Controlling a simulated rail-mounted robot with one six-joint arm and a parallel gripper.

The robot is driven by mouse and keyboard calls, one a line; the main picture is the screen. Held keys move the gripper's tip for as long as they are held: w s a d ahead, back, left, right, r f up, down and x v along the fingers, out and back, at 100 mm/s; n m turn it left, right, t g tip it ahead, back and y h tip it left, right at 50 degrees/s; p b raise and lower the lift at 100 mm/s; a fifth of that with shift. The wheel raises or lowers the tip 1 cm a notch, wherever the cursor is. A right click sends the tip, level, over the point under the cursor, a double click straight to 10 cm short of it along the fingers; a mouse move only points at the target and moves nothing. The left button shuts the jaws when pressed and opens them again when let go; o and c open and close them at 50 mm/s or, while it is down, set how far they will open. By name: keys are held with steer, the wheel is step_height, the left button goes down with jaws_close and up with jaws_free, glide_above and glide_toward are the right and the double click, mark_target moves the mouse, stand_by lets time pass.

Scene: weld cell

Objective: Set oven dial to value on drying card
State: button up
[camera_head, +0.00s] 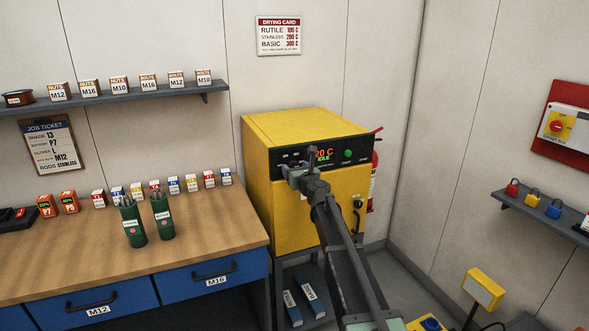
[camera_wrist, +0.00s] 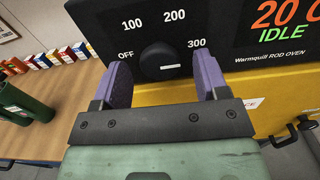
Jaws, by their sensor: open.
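The yellow rod oven (camera_head: 290,205) stands at the right end of the bench. Its display (camera_wrist: 280,22) reads 20 C and IDLE. The black dial (camera_wrist: 158,55) has OFF, 100, 200 and 300 around it; a short white line shows low on it, and I cannot tell its setting. My gripper (camera_wrist: 162,72) is open in front of the dial, one purple finger on each side; contact is unclear. In the head view my gripper (camera_head: 300,172) hides the dial. The drying card (camera_head: 279,36) reads RUTILE 100 C, STAINLESS 200 C, BASIC 300 C.
The job ticket (camera_head: 50,145) on the left wall ends with RODS STAINLESS. Two green rod canisters (camera_head: 131,222) and small boxes stand on the wooden bench (camera_head: 205,222). A red extinguisher (camera_head: 374,165) is beside the oven. A lock shelf (camera_head: 545,215) is at right.

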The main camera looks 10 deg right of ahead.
steer(key=s+d, duration=0.2)
steer(key=s, duration=0.7)
steer(key=shift+s, duration=0.2)
steer(key=s+a+f+n+g+y, duration=0.2)
steer(key=s+a+f+n+g, duration=0.3)
steer(key=n, duration=0.6)
steer(key=s+a+f+n+g+y, duration=0.35)
steer(key=s+n, duration=0.35)
steer(key=n, duration=0.3)
steer(key=s+d+f+n+g+h, duration=0.1)
steer(key=s+f+n+g+h, duration=0.2)
steer(key=s, duration=0.5)
steer(key=s+d+f+n+g+h, duration=0.2)
steer(key=s+n, duration=0.3)
steer(key=s, duration=0.3)
steer(key=s+d+f+n+g+h, duration=0.1)
steer(key=s+f+n+g+h, duration=0.2)
steer(key=s, duration=0.5)
steer(key=shift+d+f+n+g+h, duration=0.35)
steer(key=shift+n+g+h, duration=0.15)
steer(key=shift+n, duration=0.4)
